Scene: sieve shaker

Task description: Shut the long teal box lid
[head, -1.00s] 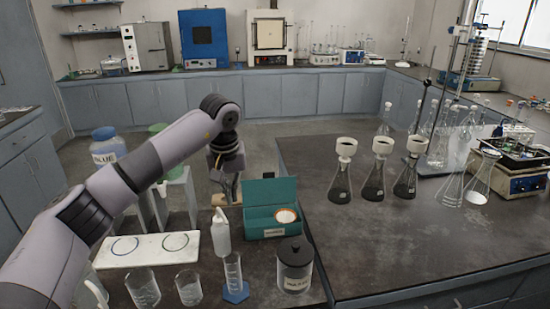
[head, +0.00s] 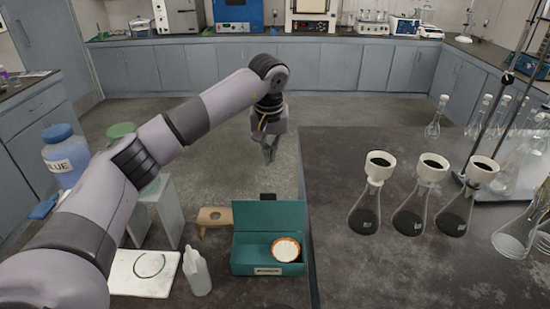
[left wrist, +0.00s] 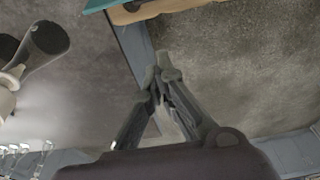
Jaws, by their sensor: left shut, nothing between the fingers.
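A white round item with an orange rim (head: 286,249) sits inside at the right. My left gripper (head: 269,156) is shut and empty, in the air behind and above the lid, apart from it. In the left wrist view the shut fingers (left wrist: 166,75) point toward the floor and bench edge, and a strip of teal (left wrist: 97,5) shows at the top. My right gripper is not in view.
Several flasks with white funnels, one flask here (head: 364,212), stand to the right. Bare bench lies between box and flasks.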

